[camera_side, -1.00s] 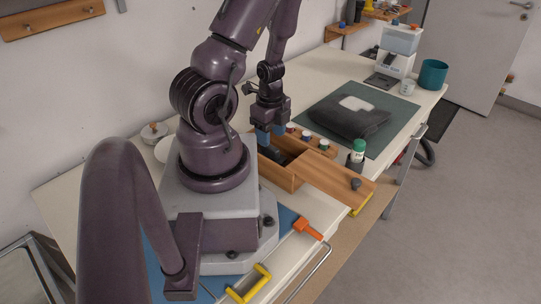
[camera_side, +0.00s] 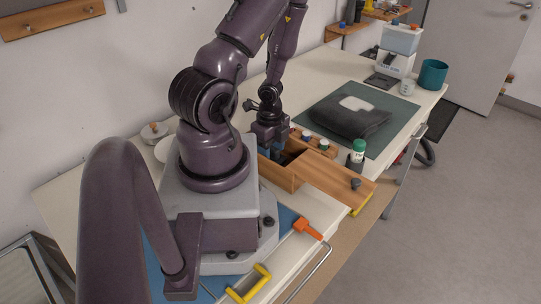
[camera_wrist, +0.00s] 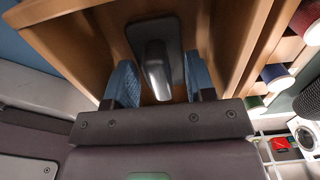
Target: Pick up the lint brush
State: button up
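The lint brush (camera_wrist: 156,72) lies in an open wooden box (camera_side: 279,172). In the wrist view it has a dark flat head and a shiny grey handle pointing toward my gripper. My gripper (camera_wrist: 160,88) has blue fingers, one on each side of the brush handle, with a gap between each finger and the handle. In the side view my gripper (camera_side: 272,150) reaches down into the box, and its fingers and the brush are mostly hidden by the box wall and the gripper.
The box's wooden lid (camera_side: 335,183) with a dark knob extends to the right. Thread spools (camera_side: 322,145) stand in a wooden rack beside the box. A green-capped bottle (camera_side: 357,152) stands nearby. A dark folded garment (camera_side: 350,115) lies on a green mat (camera_side: 397,120) behind.

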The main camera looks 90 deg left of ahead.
aim_at(272, 147)
grip_shut()
jog(key=shift+r, duration=0.15)
notch_tip(272, 147, up, 18)
dwell(1.1)
jog(key=c, duration=0.8)
grip_release()
jog(key=shift+s, duration=0.1)
jog(key=shift+c, duration=0.4)
